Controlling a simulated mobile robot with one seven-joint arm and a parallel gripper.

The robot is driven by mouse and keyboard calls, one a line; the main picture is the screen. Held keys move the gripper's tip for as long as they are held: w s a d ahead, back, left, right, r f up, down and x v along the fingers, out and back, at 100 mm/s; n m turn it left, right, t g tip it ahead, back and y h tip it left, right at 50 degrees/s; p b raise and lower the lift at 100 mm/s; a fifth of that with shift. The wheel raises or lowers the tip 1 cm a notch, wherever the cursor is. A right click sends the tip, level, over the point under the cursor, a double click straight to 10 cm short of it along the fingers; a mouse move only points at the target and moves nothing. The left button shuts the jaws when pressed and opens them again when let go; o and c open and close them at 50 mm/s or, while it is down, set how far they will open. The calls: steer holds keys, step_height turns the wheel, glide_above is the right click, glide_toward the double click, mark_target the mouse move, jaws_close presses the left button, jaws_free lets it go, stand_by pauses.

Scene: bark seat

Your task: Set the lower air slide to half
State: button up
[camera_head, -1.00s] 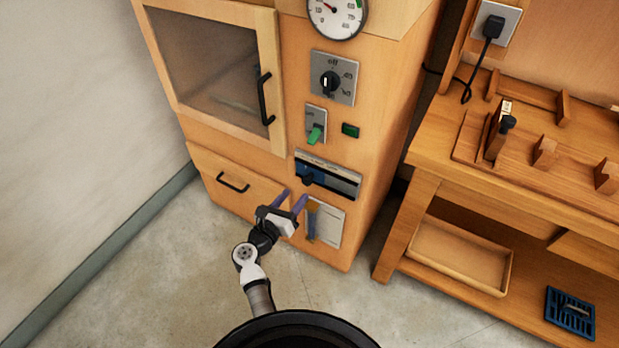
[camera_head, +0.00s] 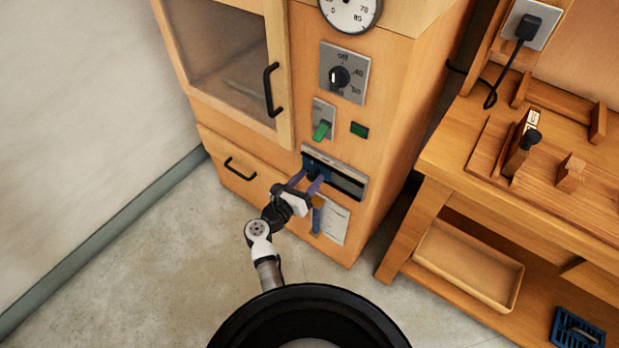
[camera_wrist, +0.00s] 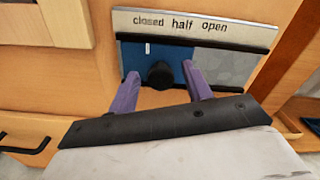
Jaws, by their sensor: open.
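The lower air slide (camera_wrist: 172,57) is a blue plate with a round black knob (camera_wrist: 160,75), set in a dark-railed slot on the wooden cabinet front. In the wrist view the label strip (camera_wrist: 190,27) above it reads closed, half, open. The knob sits below the closed-to-half stretch, and the grey slot (camera_wrist: 228,66) shows to its right. My gripper (camera_wrist: 165,88) is open, its two purple fingers on either side of the knob with gaps between. In the head view my gripper (camera_head: 312,180) reaches the slot's left part; the fingers partly hide the slide there.
Above the slot are a green-handled switch (camera_head: 321,131), a green button (camera_head: 359,129) and a dial knob (camera_head: 339,77). A drawer with a black handle (camera_head: 240,168) is at left. A wooden workbench (camera_head: 450,165) stands at right. Open floor lies at left.

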mark_target(329, 176)
steer(key=shift+c, duration=0.2)
jaws_close()
steer(key=shift+s+d+p, duration=0.15)
steer(key=shift+s+d, duration=0.5)
steer(key=shift+d, duration=0.2)
steer(key=shift+s+d+p, duration=0.15)
steer(key=shift+s+d, duration=0.45)
steer(key=shift+d, duration=0.2)
steer(key=shift+o, duration=0.2)
jaws_free()
steer(key=shift+a, duration=0.1)
